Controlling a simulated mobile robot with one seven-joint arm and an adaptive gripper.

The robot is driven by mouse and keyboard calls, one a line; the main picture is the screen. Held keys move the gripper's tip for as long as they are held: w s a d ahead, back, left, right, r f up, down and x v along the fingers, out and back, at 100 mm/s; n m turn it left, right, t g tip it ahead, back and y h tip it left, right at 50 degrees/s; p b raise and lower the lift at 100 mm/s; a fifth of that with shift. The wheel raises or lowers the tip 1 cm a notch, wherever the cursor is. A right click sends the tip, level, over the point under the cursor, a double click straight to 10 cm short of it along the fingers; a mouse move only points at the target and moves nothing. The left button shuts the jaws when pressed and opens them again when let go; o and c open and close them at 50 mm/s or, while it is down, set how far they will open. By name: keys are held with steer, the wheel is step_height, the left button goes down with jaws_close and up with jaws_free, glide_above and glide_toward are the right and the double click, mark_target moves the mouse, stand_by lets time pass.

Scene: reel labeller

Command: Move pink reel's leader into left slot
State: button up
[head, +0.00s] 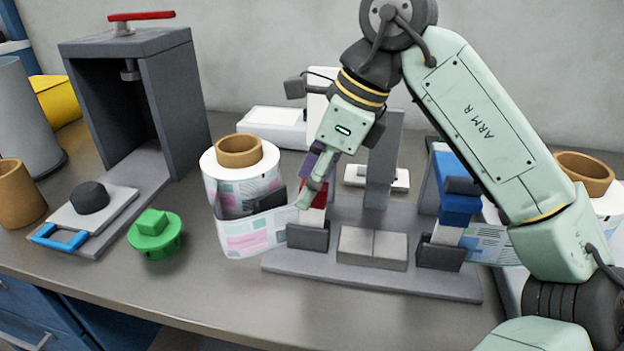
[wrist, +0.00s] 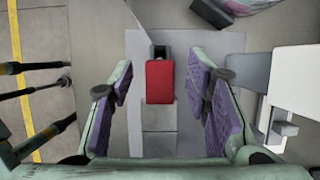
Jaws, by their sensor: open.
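The pink reel (head: 215,200), a white label roll on a brown core with pink and green prints, stands left of the grey fixture. Its leader (head: 255,235) curves around the front toward the left slot (head: 308,236). The leader's end reaches the slot's dark block; whether it sits inside is hidden. A red block (head: 318,196) is above that slot and also shows in the wrist view (wrist: 160,82). My gripper (head: 312,190) is open over the red block, with its purple-padded fingers on either side in the wrist view (wrist: 160,95). I cannot tell whether they touch it.
A blue clamp (head: 458,200) is at the right slot, where another leader (head: 487,243) runs to a second reel (head: 585,175). A green knobbed part (head: 155,235) and a dark press frame (head: 130,90) stand left. The table front is clear.

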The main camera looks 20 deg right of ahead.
steer(key=v, duration=1.1)
steer(key=shift+d+r, duration=0.15)
steer(key=shift+r, duration=0.15)
steer(key=shift+s+f, duration=0.1)
steer(key=shift+s, duration=0.15)
